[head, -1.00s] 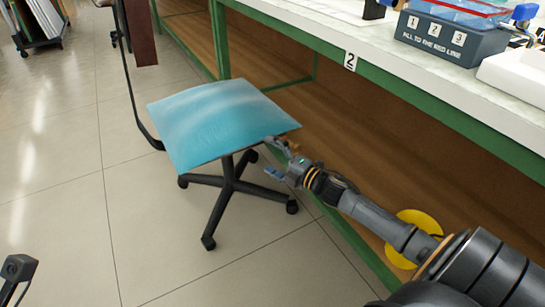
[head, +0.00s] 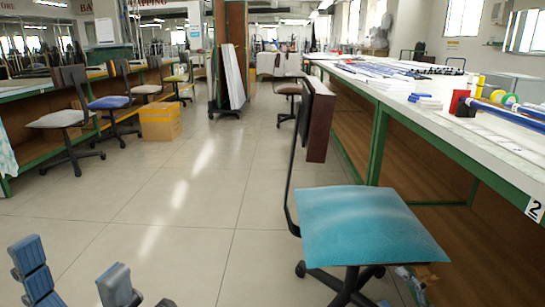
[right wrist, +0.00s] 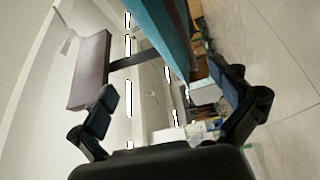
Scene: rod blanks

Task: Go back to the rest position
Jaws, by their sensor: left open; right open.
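My left gripper (head: 75,262) is at the bottom left of the head view. Its two blue-grey fingers are wide apart, with only floor between them. My right gripper (right wrist: 163,90) shows in the right wrist view with its fingers apart and nothing between them. In the head view, only a small part of it seems to show beside the blue chair seat, low at the right. The blue chair seat (head: 365,225) also crosses the top of the right wrist view (right wrist: 165,25), close beyond the fingers. The chair's brown backrest (right wrist: 88,70) lies past the left finger.
A long green-framed workbench (head: 480,130) runs along the right, holding rods and coloured rolls. The chair stands against its open side. Yellow boxes (head: 160,122), more chairs and another bench line the left. A panel rack (head: 228,80) stands further back. The tiled floor between is clear.

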